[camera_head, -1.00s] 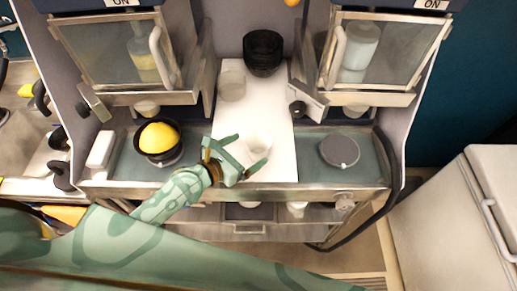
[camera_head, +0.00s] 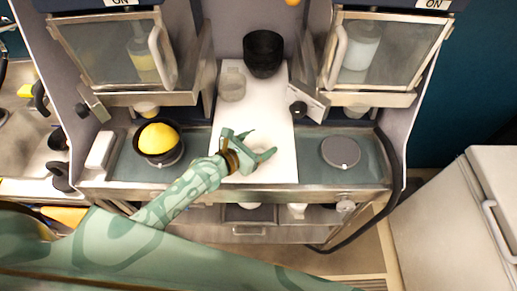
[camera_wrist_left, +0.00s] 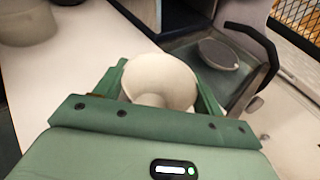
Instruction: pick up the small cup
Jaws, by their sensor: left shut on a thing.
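The small white cup (camera_wrist_left: 160,78) sits between the two green fingers of my left gripper (camera_wrist_left: 162,92) in the left wrist view, with a finger against each side. My left gripper (camera_head: 262,142) is shut on it over the white board. In the head view the pale cup hardly stands out from the board between the fingers. I cannot tell whether the cup touches the board. My right gripper is not in view.
A clear jar (camera_head: 231,85) and stacked black bowls (camera_head: 263,53) stand at the back of the white board (camera_head: 283,120). A black bowl with yellow contents (camera_head: 158,138) is at left, a round grey disc (camera_head: 341,151) at right. Glass-fronted cabinets flank the board.

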